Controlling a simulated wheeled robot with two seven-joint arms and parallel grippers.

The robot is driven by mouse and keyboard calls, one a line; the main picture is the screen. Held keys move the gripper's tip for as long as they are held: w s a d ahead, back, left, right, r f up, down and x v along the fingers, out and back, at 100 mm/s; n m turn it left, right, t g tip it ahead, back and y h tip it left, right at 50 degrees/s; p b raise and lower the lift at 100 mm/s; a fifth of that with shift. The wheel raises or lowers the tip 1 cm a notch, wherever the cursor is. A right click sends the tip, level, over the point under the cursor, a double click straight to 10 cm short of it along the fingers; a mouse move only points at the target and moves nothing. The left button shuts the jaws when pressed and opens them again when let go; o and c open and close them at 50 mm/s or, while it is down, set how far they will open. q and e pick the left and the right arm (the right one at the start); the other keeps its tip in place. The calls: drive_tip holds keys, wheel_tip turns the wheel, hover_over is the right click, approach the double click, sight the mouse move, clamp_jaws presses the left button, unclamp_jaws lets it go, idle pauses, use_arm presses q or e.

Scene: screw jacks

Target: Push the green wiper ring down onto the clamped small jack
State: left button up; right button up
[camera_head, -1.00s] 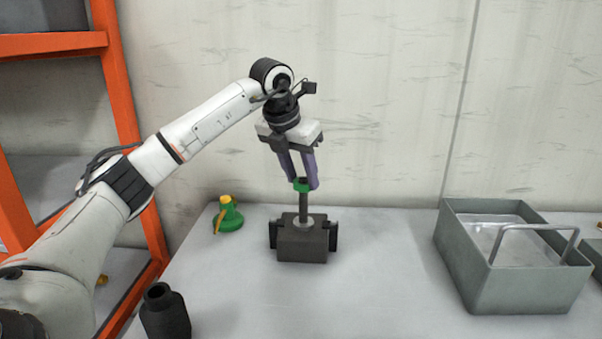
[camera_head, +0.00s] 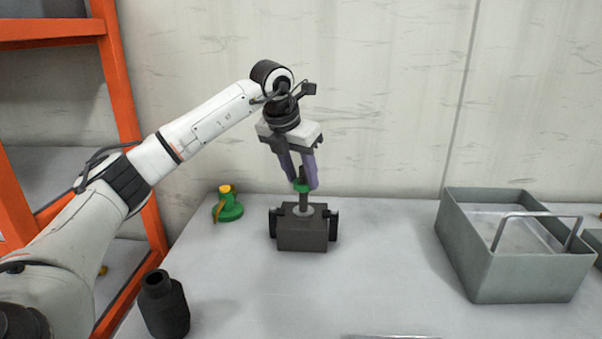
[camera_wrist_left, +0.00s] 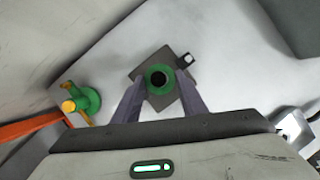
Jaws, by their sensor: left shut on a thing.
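The green wiper ring (camera_head: 301,186) is around the dark upright spindle of the small jack (camera_head: 304,209). A short piece of the spindle shows above it and another below it. The jack is held in a black clamp block (camera_head: 302,240) on the table. My left gripper (camera_head: 301,183) points down from above and is shut on the ring, one purple finger on each side. The left wrist view shows the ring (camera_wrist_left: 147,80) from above, with the dark spindle top in its hole. The jack's lower body is mostly hidden by the clamp. My right gripper is not in view.
A green jack with a yellow top (camera_head: 229,209) stands left of the clamp. A black bottle-shaped part (camera_head: 165,308) is at the front left. A grey metal bin (camera_head: 520,278) with a handle stands at the right. An orange shelf frame (camera_head: 128,110) is at the left. The table between clamp and bin is clear.

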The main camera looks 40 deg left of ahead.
sight(301, 199)
use_arm(q)
drive_tip(key=shift+f+b, duration=0.9)
drive_tip(key=shift+f, duration=0.8)
drive_tip(key=shift+f, duration=0.25)
drive_tip(key=shift+f+b, duration=0.65)
drive_tip(key=shift+f, duration=0.25)
drive_tip(key=shift+f, duration=0.15)
drive_tip(key=shift+f, duration=0.3)
